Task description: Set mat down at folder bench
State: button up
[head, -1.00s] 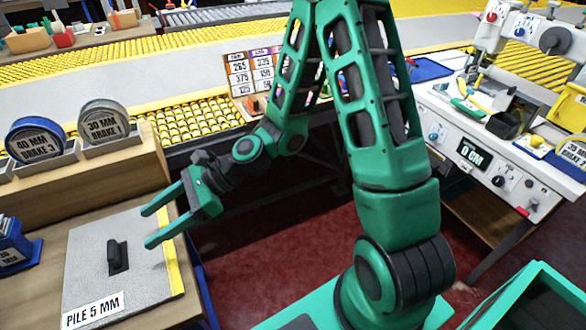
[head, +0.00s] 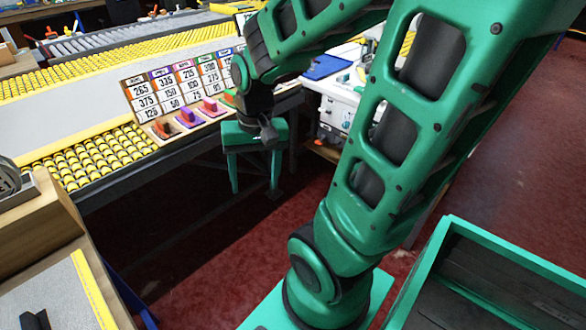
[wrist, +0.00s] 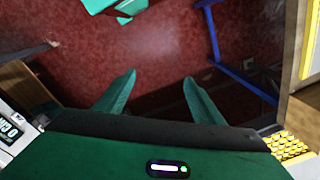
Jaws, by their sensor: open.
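The grey mat (head: 66,298) has a yellow strip along one edge and a dark handle (head: 35,320) on top. It lies flat on the wooden bench at the lower left of the head view, partly cut off by the frame. My gripper (head: 254,190) is apart from it, to the right over the red floor, with its fingers pointing down. The fingers are spread, with nothing between them in the wrist view (wrist: 155,80). No bench in view is labelled as the folder bench.
A roller conveyor (head: 85,163) with yellow rollers runs along the back left. A number board (head: 190,85) with coloured blocks stands at its end. A green open bin (head: 480,285) is at the lower right. Red floor (head: 200,265) lies open between the left bench and my base.

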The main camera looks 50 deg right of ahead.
jog(key=s+d+r, duration=0.4)
jog(key=s+d, duration=0.1)
jog(key=s, duration=0.4)
jog(key=shift+d+n+g+h, duration=0.15)
jog(key=shift+n+g+h, duration=0.15)
jog(key=shift+n, duration=0.1)
dwell(0.5)
